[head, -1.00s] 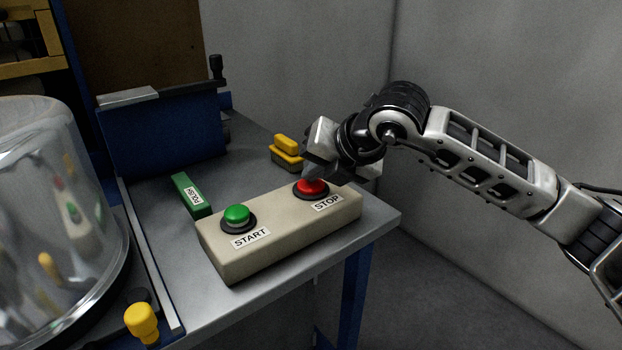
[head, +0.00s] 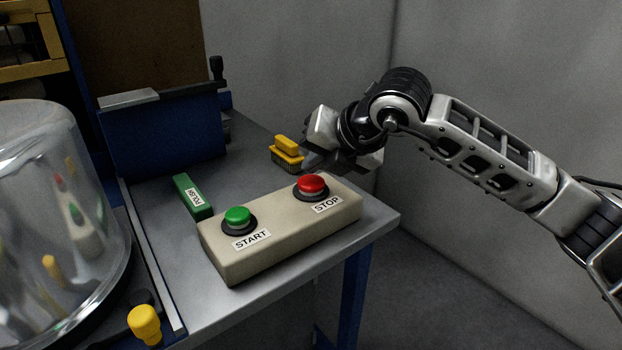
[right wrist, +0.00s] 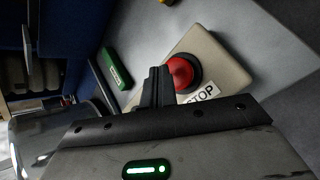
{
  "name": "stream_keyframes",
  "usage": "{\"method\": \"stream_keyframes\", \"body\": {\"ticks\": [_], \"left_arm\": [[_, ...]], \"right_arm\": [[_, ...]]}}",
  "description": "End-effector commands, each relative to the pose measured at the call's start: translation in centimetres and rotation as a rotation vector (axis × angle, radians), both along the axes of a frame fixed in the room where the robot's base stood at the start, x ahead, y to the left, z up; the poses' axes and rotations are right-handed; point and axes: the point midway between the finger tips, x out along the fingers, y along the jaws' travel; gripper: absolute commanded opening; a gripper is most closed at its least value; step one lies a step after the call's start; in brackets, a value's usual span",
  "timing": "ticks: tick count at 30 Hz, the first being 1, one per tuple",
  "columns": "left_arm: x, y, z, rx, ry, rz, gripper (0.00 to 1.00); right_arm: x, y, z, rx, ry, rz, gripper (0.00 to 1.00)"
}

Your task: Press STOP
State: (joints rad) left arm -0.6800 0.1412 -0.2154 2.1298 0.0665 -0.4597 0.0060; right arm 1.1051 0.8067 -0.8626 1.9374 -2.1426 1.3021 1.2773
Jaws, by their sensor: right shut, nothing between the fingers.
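The red STOP button (head: 311,183) sits on the right end of a beige control box (head: 290,234), above a STOP label (head: 326,204). It stands up from its dark collar. My right gripper (head: 312,164) is shut and empty, its fingertips just above and behind the button, apparently apart from it. In the right wrist view the shut fingers (right wrist: 155,88) show just left of the red button (right wrist: 182,74). The green START button (head: 237,216) is on the box's left end. My left gripper is not in view.
A green block labelled POLISH (head: 193,196) lies behind the box. A clear dome (head: 60,200) and yellow knob (head: 144,324) are at left. The grey tabletop (head: 377,220) ends close right of the box.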

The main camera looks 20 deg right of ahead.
Motion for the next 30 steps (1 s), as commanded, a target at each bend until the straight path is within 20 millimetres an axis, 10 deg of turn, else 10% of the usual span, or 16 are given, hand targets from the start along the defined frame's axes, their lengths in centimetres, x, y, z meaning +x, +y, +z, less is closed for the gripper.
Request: {"method": "stream_keyframes", "body": {"ticks": [15, 30], "left_arm": [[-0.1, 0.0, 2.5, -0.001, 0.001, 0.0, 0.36], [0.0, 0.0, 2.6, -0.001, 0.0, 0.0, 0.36]], "right_arm": [[0.0, 0.0, 4.7, 0.001, -0.001, -0.001, 0.0], [0.0, 0.0, 5.0, 0.0, 0.0, 0.0, 0.0]]}}
